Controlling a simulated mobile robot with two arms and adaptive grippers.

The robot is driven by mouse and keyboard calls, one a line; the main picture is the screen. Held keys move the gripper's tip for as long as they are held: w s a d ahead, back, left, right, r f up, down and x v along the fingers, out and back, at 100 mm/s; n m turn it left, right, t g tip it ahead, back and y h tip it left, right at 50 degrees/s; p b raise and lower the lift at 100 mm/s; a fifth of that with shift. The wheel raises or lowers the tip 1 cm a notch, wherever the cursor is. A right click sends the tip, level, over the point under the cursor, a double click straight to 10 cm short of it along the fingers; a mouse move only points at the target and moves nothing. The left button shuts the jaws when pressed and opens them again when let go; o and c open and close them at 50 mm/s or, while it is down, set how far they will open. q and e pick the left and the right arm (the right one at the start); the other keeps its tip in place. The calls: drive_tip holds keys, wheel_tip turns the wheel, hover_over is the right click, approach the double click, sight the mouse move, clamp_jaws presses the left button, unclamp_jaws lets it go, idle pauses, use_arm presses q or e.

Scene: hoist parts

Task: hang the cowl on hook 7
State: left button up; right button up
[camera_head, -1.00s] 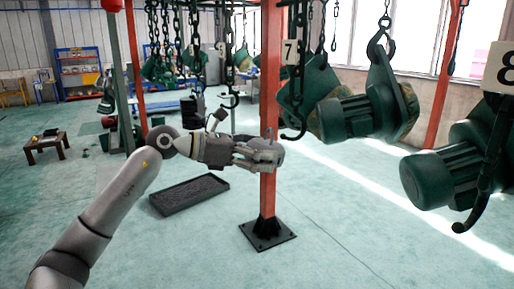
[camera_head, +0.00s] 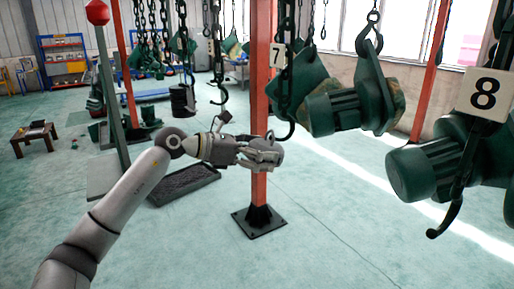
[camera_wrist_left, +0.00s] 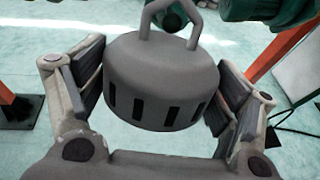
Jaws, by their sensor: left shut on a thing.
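The cowl (camera_wrist_left: 160,85) is a grey, drum-shaped cap with dark slots around its side and a loop on top. My left gripper (camera_head: 266,155) is shut on it, with a finger pad on each side in the left wrist view (camera_wrist_left: 158,92). In the head view the cowl (camera_head: 277,153) is small and partly hidden by the fingers. Hook 7 (camera_head: 288,132) is a dark hook on a chain below a white plate (camera_head: 277,56) marked 7. In the head view it appears just above and right of the cowl. The cowl's loop is not on the hook. My right gripper is out of view.
A red post (camera_head: 260,110) stands behind the gripper in the picture. Green hoist motors (camera_head: 345,108) hang to the right. Hook 8 (camera_head: 440,222) hangs by a plate (camera_head: 485,92) marked 8. A black tray (camera_head: 185,186) lies on the floor.

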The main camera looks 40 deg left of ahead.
use_arm(q)
drive_tip(key=shift+p+x, duration=0.6)
drive_tip(key=shift+x, duration=0.25)
drive_tip(key=shift+w+f, duration=0.2)
drive_tip(key=shift+w+d+f+t+b, duration=0.2)
drive_tip(key=shift+w+f+t+b, duration=0.25)
drive_tip(key=shift+b, duration=0.65)
drive_tip(key=shift+w+d+t+h+b, duration=0.35)
drive_tip(key=shift+w+b, duration=0.3)
drive_tip(key=shift+b, duration=0.45)
drive_tip(key=shift+w+f+b, duration=0.1)
drive_tip(key=shift+f+b, duration=0.25)
drive_tip(key=shift+b, duration=0.1)
drive_tip(key=o, duration=1.1)
